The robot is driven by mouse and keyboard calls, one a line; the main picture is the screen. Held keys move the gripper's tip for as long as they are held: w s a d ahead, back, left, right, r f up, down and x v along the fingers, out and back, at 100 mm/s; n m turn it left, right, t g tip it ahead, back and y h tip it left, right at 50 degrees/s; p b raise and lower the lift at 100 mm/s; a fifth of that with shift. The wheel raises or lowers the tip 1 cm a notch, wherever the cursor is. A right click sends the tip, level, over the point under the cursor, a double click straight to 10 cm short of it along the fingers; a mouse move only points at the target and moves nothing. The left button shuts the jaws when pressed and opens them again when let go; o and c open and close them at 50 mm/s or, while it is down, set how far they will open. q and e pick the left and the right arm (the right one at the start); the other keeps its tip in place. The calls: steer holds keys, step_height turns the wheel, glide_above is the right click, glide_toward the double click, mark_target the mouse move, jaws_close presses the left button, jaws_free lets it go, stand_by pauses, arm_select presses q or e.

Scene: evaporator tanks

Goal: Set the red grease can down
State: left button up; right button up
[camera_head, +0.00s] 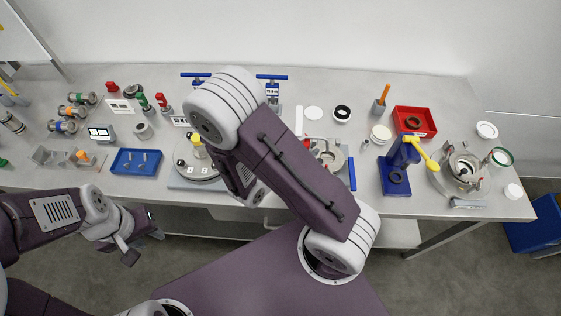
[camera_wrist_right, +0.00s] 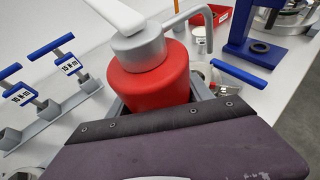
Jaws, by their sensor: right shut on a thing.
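The red grease can (camera_wrist_right: 150,82) with a grey cap and spout fills the middle of the right wrist view. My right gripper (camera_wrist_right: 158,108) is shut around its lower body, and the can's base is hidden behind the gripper. I cannot tell whether the can touches the table. In the head view my right arm hides the right gripper and most of the can. My left gripper (camera_head: 143,243) is empty, in front of the table's left part and below its edge, with its fingers apart.
The grey table (camera_head: 450,120) is crowded. A blue tray (camera_head: 117,168) lies front left. A blue press (camera_head: 394,178) with a yellow handle, a red bin (camera_head: 428,111) and a round metal tank (camera_head: 480,185) stand at right. Blue-handled tools (camera_head: 272,92) stand at the back.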

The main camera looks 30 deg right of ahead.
steer(key=shift+w+f+b, duration=0.3)
steer(key=shift+f+b, duration=0.35)
steer(key=shift+b, duration=0.05)
steer(key=shift+w+a+r, duration=0.1)
steer(key=shift+w+r, duration=0.1)
steer(key=shift+w, duration=0.1)
steer(key=w+a+f, duration=0.1)
steer(key=w+f+p, duration=0.1)
steer(key=w, duration=0.1)
steer(key=w+a+f, duration=0.1)
steer(key=w, duration=0.1)
steer(key=shift+a, duration=0.35)
steer(key=shift+w+a+f, duration=0.1)
steer(key=shift+w+f, duration=0.25)
steer(key=shift+w, duration=0.1)
steer(key=f, duration=0.3)
steer(key=shift+s+f+p, duration=0.15)
steer(key=shift+s+p, duration=0.05)
steer(key=shift+p, duration=0.1)
steer(key=shift+w+f, duration=0.15)
steer(key=shift+f, duration=0.2)
arm_select(q)
steer(key=shift+f, duration=0.6)
steer(key=shift+f, duration=0.1)
arm_select(e)
steer(key=o, duration=1.7)
steer(key=shift+f, duration=0.1)
